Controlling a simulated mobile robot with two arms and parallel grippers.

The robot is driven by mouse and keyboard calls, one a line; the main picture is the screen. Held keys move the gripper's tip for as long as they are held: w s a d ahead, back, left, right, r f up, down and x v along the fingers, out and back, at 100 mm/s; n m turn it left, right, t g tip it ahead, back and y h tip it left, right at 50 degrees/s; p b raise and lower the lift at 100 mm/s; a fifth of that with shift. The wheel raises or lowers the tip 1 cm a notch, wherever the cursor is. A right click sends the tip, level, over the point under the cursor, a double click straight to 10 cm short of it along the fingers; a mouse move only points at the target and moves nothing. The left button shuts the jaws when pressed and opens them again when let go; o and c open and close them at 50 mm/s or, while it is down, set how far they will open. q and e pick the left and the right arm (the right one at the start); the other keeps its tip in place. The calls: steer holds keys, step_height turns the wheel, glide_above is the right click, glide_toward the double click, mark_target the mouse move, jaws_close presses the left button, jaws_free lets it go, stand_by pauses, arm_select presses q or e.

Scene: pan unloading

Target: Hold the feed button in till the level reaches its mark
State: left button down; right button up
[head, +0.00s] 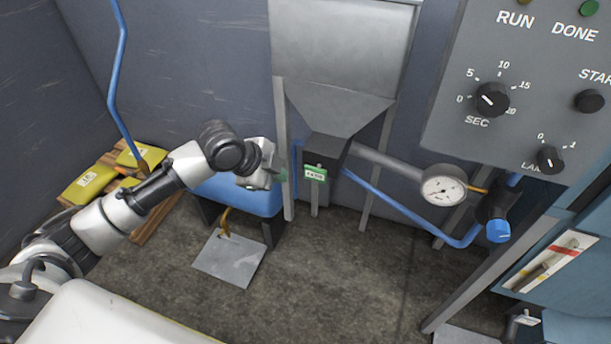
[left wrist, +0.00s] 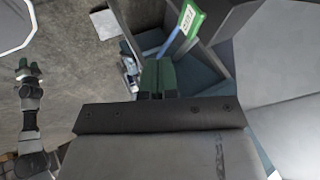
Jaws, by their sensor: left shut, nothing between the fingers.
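A metal hopper (head: 345,50) narrows to a dark outlet box (head: 326,150) with a small green-and-white tag (head: 315,173) on its front. The tag also shows in the left wrist view (left wrist: 188,20); its lettering is too small to read. I cannot make out a separate feed button or a level mark. My left gripper (head: 279,176) is left of the outlet box, apart from the tag in the head view. Its green fingertips (left wrist: 158,75) are shut and empty. An arm with green tips, seemingly my right gripper (left wrist: 28,72), shows small in the left wrist view; its opening is unclear.
A dial gauge (head: 443,185) and a blue-capped valve (head: 498,230) are to the right, under a grey control panel (head: 530,100). Yellow sacks (head: 90,184) lie on a pallet at left.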

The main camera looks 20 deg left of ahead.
mark_target(310, 168)
arm_select(q)
steer(key=shift+w+d+f, duration=0.65)
steer(key=shift+w+f, duration=0.7)
steer(key=shift+w, duration=0.1)
steer(key=shift+w+d+f, duration=0.7)
steer(key=shift+w+f, duration=0.6)
steer(key=shift+w, duration=0.1)
steer(key=shift+w+d+f, duration=0.65)
steer(key=shift+w+f, duration=0.7)
steer(key=shift+w, duration=0.1)
steer(key=shift+w+b, duration=0.45)
steer(key=shift+w, duration=0.85)
steer(key=shift+r, duration=0.1)
